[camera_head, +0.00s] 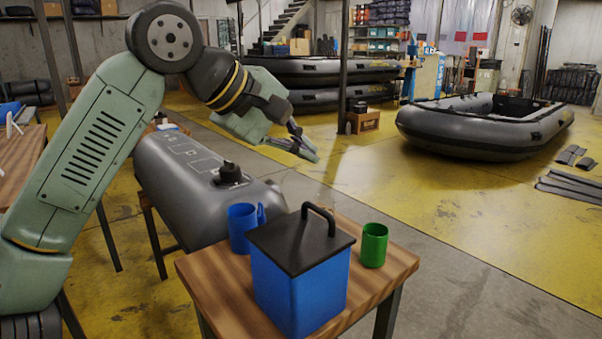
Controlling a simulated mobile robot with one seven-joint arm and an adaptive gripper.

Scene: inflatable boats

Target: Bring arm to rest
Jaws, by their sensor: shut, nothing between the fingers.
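My arm reaches in from the left and bends over at the top. My gripper (306,150) is shut and empty, in the air above and behind the small wooden table (222,294). On that table stand a blue box with a black lid and handle (302,262), a blue mug (241,228) and a green cup (373,245). The blue mug is partly hidden behind the box. The gripper touches none of them.
A grey inflated tube (190,180) lies on a stand behind the table, below my arm. An inflatable boat (485,125) rests on the yellow floor at right, with stacked boats (320,72) behind. Another wooden table (20,160) is at the left edge.

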